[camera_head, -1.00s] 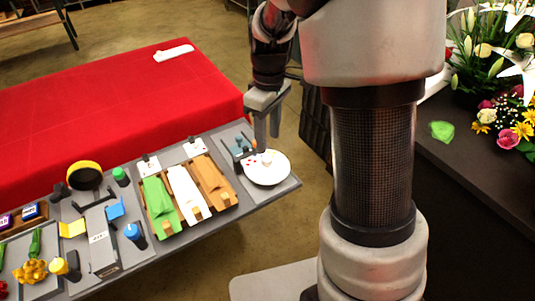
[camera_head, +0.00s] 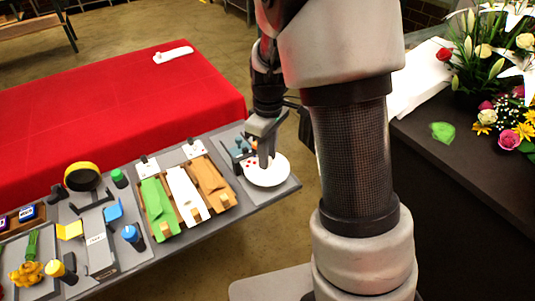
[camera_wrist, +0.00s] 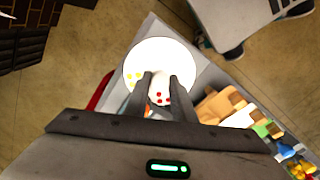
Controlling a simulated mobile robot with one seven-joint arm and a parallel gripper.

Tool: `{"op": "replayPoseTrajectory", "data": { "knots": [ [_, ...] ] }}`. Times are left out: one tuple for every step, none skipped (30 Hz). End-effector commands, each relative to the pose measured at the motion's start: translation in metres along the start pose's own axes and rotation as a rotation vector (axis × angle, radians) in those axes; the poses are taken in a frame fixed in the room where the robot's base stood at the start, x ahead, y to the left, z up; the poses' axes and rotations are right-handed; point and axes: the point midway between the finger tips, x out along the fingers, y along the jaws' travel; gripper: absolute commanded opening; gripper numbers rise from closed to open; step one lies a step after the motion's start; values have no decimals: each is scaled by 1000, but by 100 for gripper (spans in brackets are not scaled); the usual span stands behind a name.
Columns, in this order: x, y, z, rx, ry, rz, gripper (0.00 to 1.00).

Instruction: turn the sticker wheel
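The sticker wheel is a white round disc (camera_head: 272,178) at the right end of the grey station board. It has red dots on its left part in the head view. In the wrist view the disc (camera_wrist: 160,52) shows yellow dots at left and red dots nearer the gripper. A small white knob stands near its middle, partly hidden by the fingers. My gripper (camera_head: 266,160) is low over the disc with its fingers pointing down. In the wrist view my gripper (camera_wrist: 163,88) has its fingers apart, one on each side of the knob; contact cannot be told.
Left of the wheel is a wooden tray with green (camera_head: 158,201), white (camera_head: 187,190) and tan (camera_head: 211,178) wraps. A small blue-grey device (camera_head: 240,150) stands close behind the wheel. A red-covered table (camera_head: 120,105) lies behind. A dark counter with flowers (camera_head: 485,70) is at right.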

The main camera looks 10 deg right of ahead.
Motion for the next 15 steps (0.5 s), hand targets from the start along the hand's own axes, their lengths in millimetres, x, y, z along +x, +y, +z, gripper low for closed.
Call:
{"op": "replayPoseTrajectory", "data": {
  "knots": [
    [0,0,0,0,0,0,1],
    [0,0,0,0,0,0,1],
    [0,0,0,1,0,0,1],
    [0,0,0,3,0,0,1],
    [0,0,0,5,0,0,1],
    [0,0,0,11,0,0,1],
    [-1,0,0,16,0,0,1],
    [-1,0,0,22,1,0,1],
    [-1,0,0,32,1,0,1],
    [-1,0,0,43,1,0,1],
    [-1,0,0,55,1,0,1],
    [-1,0,0,73,2,0,1],
    [-1,0,0,89,2,0,1],
    [-1,0,0,106,2,-1,1],
    [-2,0,0,132,3,-1,1]
  ]
}}
